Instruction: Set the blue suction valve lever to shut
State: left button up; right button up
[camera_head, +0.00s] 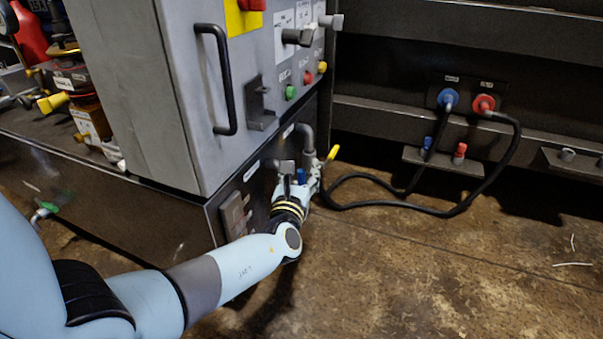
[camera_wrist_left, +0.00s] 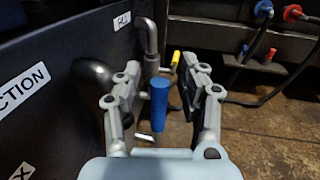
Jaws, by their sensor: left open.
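The blue suction valve lever (camera_wrist_left: 159,103) stands upright between the two fingers of my left gripper (camera_wrist_left: 161,66) in the left wrist view. The fingers are open, with a gap visible on both sides of the lever. In the head view, the blue lever (camera_head: 301,176) shows as a small patch at my left gripper (camera_head: 306,182), low beside the grey cabinet. The gripper hides the valve body there. A label ending in "CTION" (camera_wrist_left: 23,90) is on the dark panel at left. My right gripper is not in view.
A yellow lever (camera_head: 332,153) and grey bent pipes (camera_head: 307,137) are just beyond the gripper. The grey cabinet (camera_head: 140,90) rises on the left. Black hoses (camera_head: 425,209) lie on the floor to the right. The front floor is mostly clear.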

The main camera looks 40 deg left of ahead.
pick_arm(q)
grip_shut()
jog(key=shift+f, duration=0.1)
dwell(0.6)
